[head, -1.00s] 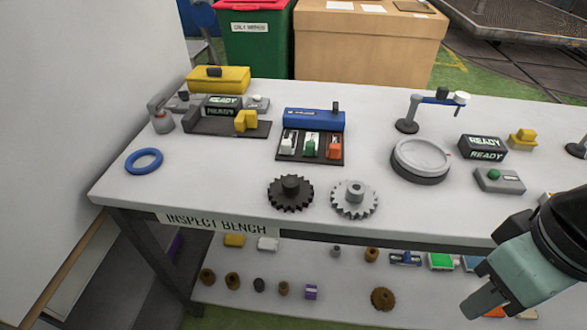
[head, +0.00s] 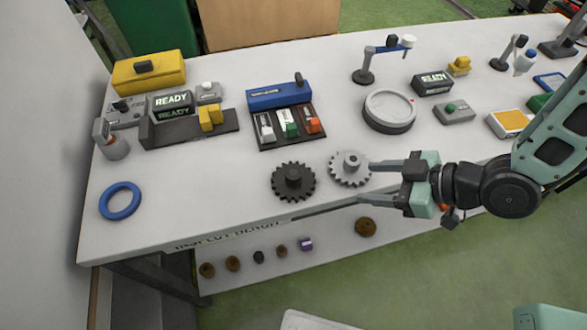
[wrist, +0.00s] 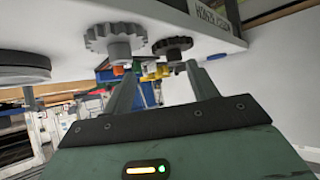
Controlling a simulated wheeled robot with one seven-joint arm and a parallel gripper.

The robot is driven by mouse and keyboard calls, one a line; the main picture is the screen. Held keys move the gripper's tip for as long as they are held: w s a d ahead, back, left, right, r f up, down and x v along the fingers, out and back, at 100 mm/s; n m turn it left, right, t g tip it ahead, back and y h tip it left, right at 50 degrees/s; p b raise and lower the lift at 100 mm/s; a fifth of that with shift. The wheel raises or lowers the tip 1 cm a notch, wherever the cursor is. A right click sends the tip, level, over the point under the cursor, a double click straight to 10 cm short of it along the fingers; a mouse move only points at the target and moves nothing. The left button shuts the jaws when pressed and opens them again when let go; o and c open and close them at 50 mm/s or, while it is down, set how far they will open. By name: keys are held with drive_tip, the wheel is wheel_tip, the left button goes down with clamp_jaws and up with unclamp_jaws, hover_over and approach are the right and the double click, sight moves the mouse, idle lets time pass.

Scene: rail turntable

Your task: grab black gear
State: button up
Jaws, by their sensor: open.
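The black gear (head: 294,181) lies flat on the bench near its front edge, hub up. A grey gear (head: 350,168) lies just right of it. My gripper (head: 365,181) is open and empty, reaching in from the right with its fingers pointing left. In the head view its upper fingertip is beside the grey gear and its lower finger is at the bench's front edge. In the wrist view, which is upside down or strongly rolled, the black gear (wrist: 173,45) shows beyond the fingers and the grey gear (wrist: 116,39) is near the left finger.
The inspect bench (head: 225,200) also holds a blue ring (head: 120,201), a blue-topped rack (head: 281,94), a round dish (head: 389,109) and a yellow case (head: 149,71). Small parts, including a brown gear (head: 365,227), sit on the lower shelf. Left of the black gear is bare bench.

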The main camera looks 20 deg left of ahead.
drive_tip(key=s+a+r+y, duration=0.1)
drive_tip(key=r+y, duration=0.1)
drive_tip(key=b, duration=1.2)
approach(296, 173)
drive_tip(key=shift+w+a+f+y, duration=0.2)
drive_tip(key=shift+f+y, duration=0.1)
drive_tip(key=shift+f, duration=0.45)
drive_tip(key=x, duration=0.1)
drive_tip(key=p+x, duration=0.1)
drive_tip(key=x, duration=0.1)
drive_tip(key=shift+a+r, duration=0.2)
drive_tip(key=shift+a, duration=0.3)
drive_tip(key=shift+p+x, duration=0.85)
drive_tip(key=shift+x, duration=2.25)
drive_tip(key=shift+s, duration=0.1)
clamp_jaws()
